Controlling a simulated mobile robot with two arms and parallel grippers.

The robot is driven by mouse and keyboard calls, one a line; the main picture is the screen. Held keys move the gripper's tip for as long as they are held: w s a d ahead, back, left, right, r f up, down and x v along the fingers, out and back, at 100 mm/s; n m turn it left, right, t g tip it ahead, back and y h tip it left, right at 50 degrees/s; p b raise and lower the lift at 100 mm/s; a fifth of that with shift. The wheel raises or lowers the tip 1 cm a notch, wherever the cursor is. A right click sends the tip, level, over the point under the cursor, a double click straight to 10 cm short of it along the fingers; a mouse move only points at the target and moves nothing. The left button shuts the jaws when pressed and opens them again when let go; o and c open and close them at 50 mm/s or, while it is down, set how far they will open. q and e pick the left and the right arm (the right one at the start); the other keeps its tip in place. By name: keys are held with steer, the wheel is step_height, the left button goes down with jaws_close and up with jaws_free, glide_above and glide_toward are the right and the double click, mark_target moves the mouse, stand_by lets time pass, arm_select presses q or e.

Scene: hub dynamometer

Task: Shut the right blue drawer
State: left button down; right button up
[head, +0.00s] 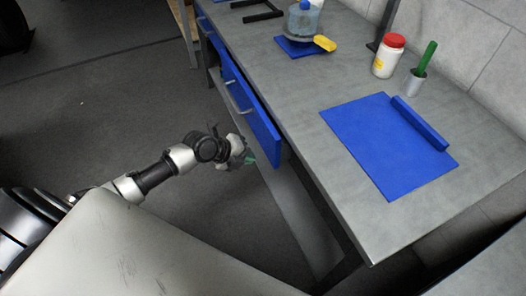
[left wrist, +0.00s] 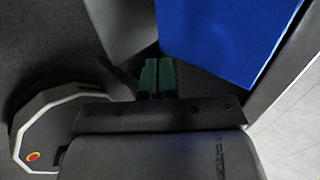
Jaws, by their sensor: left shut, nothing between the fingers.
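The right blue drawer (head: 262,124) is the nearer blue front under the grey bench, with a metal handle (head: 238,101). It seems to stand slightly out from the bench edge; how far is hard to tell. My left gripper (head: 249,159) is low beside the near end of this front, apart from the handle. In the left wrist view its green fingertips (left wrist: 157,77) are together and empty, just below a large blue panel (left wrist: 225,35). Whether they touch the panel I cannot tell. My right gripper is not in view.
The grey bench top (head: 300,115) carries a blue mat (head: 385,150), a red-lidded jar (head: 387,57), a green-handled tool in a cup (head: 415,80) and a yellow object (head: 325,43). Another blue drawer (head: 204,20) lies farther along. The floor left of the bench is clear.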

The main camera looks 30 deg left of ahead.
mark_target(271, 146)
arm_select(q)
steer(key=shift+w+d+f+p, duration=0.15)
steer(key=shift+w+d+p, duration=0.1)
steer(key=shift+w+d, duration=0.6)
steer(key=shift+w+d+f+p, duration=0.2)
steer(key=shift+w+d, duration=0.45)
steer(key=shift+w, duration=0.3)
steer(key=shift+w+d+b, duration=0.2)
steer(key=shift+w+b, duration=0.05)
steer(key=shift+b, duration=0.1)
steer(key=w+d+b, duration=0.2)
steer(key=shift+w+d+f, duration=0.15)
steer(key=shift+w+d, duration=0.05)
steer(key=shift+w, duration=0.2)
steer(key=shift+r, duration=0.3)
steer(key=shift+d, duration=0.1)
